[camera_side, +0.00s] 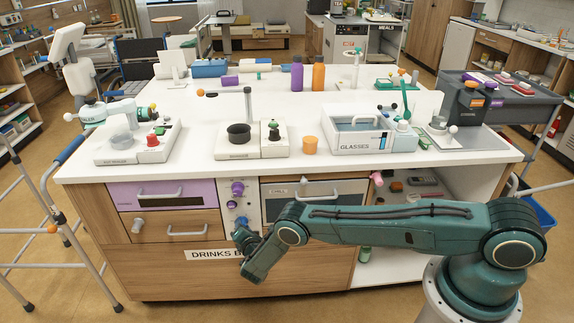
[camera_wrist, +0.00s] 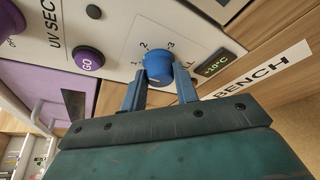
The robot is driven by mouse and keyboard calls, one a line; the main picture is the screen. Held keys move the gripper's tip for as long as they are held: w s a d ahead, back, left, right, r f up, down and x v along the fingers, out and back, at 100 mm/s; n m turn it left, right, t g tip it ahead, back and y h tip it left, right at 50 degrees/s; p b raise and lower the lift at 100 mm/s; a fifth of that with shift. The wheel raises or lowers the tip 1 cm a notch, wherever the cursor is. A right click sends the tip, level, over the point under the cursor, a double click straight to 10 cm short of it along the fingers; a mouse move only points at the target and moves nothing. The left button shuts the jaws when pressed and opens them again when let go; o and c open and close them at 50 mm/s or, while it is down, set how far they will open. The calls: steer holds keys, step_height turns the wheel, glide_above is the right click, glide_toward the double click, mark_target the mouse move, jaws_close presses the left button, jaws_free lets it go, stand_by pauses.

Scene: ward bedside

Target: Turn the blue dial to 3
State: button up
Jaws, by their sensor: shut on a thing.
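The blue dial (camera_wrist: 158,67) stands out from a white panel (camera_wrist: 205,35) in the wrist view. Printed numbers, including a 2 and a 3, lie around its far side. My gripper (camera_wrist: 160,82) has one finger on each side of the dial and is shut on it. I cannot tell clearly which number the dial points to.
A purple GO button (camera_wrist: 88,59) and a small dark display (camera_wrist: 216,63) flank the dial. Drawers with handles (camera_side: 187,233) are left of the panel, and a CHILL compartment (camera_side: 330,193) is to its right. Floor in front of the bench is clear.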

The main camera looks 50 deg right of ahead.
steer(key=m+t, duration=0.1)
steer(key=m, duration=0.1)
steer(key=m+t, duration=0.1)
steer(key=m, duration=0.2)
steer(key=m+t, duration=0.1)
steer(key=m, duration=0.1)
steer(key=shift+s+d+f+m+t, duration=0.1)
steer(key=shift+f+m+t, duration=0.15)
steer(key=shift+m+t, duration=0.05)
stand_by(0.3)
steer(key=o, duration=1)
steer(key=shift+s, duration=0.1)
steer(key=shift+v, duration=3.65)
